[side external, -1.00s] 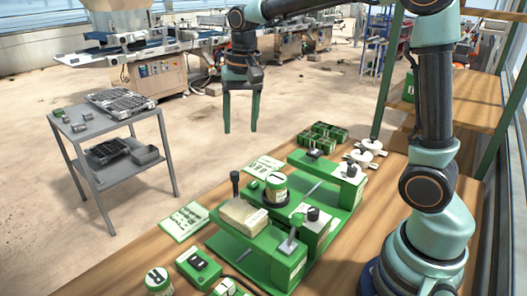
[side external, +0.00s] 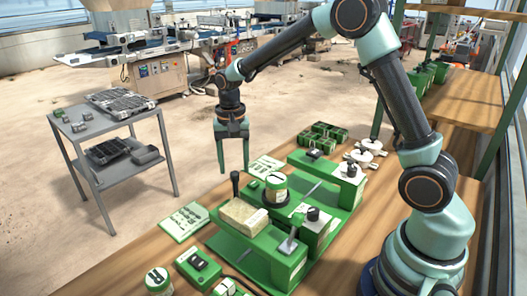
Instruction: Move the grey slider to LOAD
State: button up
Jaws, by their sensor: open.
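A green seeder fixture (side external: 243,250) stands on the wooden bench. No LOAD marking is readable. My gripper (side external: 233,168) points down with its two green fingers apart and empty. In the picture it is up and left of the fixture, near the bench's far edge, and touches nothing. Its height above the bench is hard to tell.
The fixture carries a beige block (side external: 243,213), a round labelled jar (side external: 276,189) and a black upright lever (side external: 235,184). Green boxes (side external: 322,133) and white round parts (side external: 368,146) stand behind. A printed card (side external: 184,222) lies left. A grey cart (side external: 110,125) stands off the bench.

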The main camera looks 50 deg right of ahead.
jog(key=shift+f, duration=1.1)
grip_shut()
dwell(0.7)
